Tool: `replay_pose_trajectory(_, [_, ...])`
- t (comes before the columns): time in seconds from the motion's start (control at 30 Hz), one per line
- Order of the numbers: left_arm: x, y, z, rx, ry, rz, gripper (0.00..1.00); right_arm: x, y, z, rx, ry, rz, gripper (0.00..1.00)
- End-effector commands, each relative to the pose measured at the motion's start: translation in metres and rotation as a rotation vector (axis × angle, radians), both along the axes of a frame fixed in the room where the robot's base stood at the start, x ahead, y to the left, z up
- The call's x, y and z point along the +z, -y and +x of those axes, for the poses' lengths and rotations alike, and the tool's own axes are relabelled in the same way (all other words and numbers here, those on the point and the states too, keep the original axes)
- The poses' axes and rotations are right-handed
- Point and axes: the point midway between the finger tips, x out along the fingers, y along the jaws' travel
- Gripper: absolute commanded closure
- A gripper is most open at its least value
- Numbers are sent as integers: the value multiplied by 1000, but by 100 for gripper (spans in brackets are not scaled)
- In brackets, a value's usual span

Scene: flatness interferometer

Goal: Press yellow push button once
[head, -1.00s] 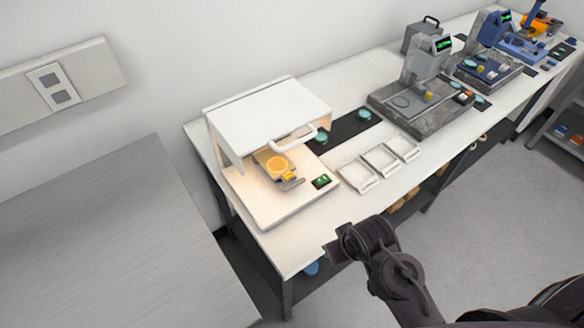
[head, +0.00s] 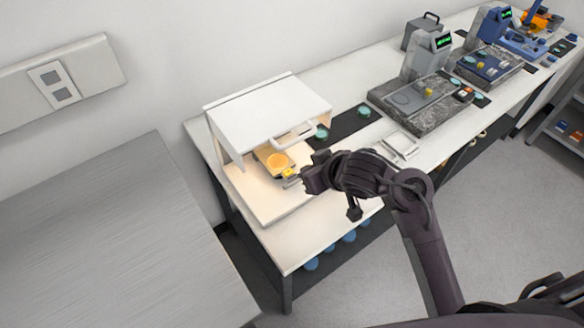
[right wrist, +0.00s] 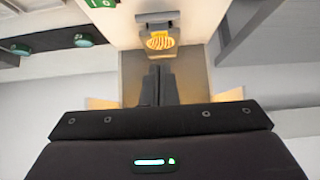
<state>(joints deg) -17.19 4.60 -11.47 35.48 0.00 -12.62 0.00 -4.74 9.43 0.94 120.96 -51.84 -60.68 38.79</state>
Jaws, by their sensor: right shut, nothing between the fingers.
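A white box-like instrument (head: 268,108) with an open front stands on the bench. Under its hood sits a round amber disc (head: 278,162), and a small yellow block (head: 288,172), which looks like the button, is at its front edge. In the right wrist view, an orange striped round face (right wrist: 160,40) lies beyond the fingertips, beside a grey bracket (right wrist: 157,18). My right gripper (head: 306,181) is shut and empty, close to the right of the yellow block. Its fingers (right wrist: 160,72) point toward the striped face with a visible gap. My left gripper is not in view.
A white tray (head: 405,151) shows just beyond my right arm. Teal discs (head: 364,111) lie on a dark mat behind. Granite-based instruments (head: 415,113) stand farther right. The hood and its handle (head: 292,136) overhang the opening.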

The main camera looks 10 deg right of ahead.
Motion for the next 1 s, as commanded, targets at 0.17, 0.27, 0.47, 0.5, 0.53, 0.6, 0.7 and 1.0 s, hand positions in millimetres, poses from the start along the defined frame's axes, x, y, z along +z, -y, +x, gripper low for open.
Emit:
replay_pose_trajectory(0.17, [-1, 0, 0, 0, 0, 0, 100, -2, 0, 1, -1, -1, -1, 100])
replay_pose_trajectory(0.27, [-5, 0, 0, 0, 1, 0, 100, -8, -3, 6, 0, -1, 0, 100])
replay_pose_trajectory(0.47, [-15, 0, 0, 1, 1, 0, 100, -33, -11, 28, 0, -1, -2, 100])
replay_pose_trajectory(0.5, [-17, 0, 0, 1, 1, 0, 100, -39, -13, 33, 1, -2, -3, 100])
replay_pose_trajectory(0.53, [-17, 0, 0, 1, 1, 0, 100, -42, -14, 37, -1, -2, -3, 100])
replay_pose_trajectory(0.6, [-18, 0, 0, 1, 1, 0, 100, -49, -18, 45, 0, -1, -3, 100])
replay_pose_trajectory(0.7, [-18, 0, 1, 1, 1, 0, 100, -58, -22, 54, 0, -1, -3, 100])
replay_pose_trajectory(1.0, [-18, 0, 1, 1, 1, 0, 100, -71, -27, 66, -1, 0, -2, 100])
